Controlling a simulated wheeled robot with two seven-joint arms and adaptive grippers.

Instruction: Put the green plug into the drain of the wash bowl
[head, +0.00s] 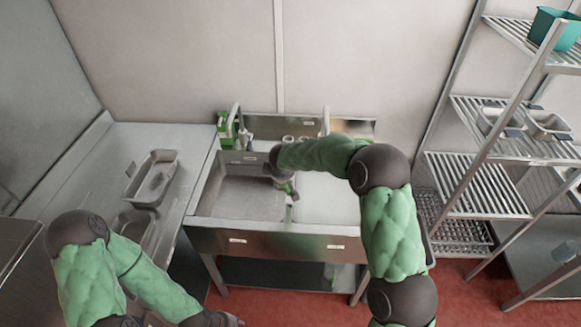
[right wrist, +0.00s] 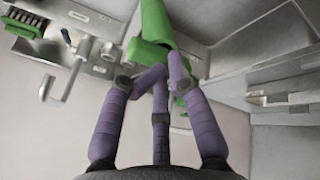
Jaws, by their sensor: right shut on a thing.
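The wash bowl (head: 235,200) is the square steel basin on the left side of the sink unit in the head view. My right gripper (head: 286,186) is over its right side, near the divider to the right half. It is shut on the green plug (head: 289,188), which shows only as a small green patch there. In the right wrist view the purple fingers (right wrist: 155,82) close around the large green plug (right wrist: 152,28). The drain cannot be made out. My left gripper (head: 226,319) is at the bottom edge, partly cut off, away from the sink.
Taps (head: 241,128) and a green item (head: 225,130) stand at the back of the sink. A steel counter (head: 110,165) with trays (head: 153,178) lies to the left. A wire shelf rack (head: 475,185) stands to the right. The bowl's left part is clear.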

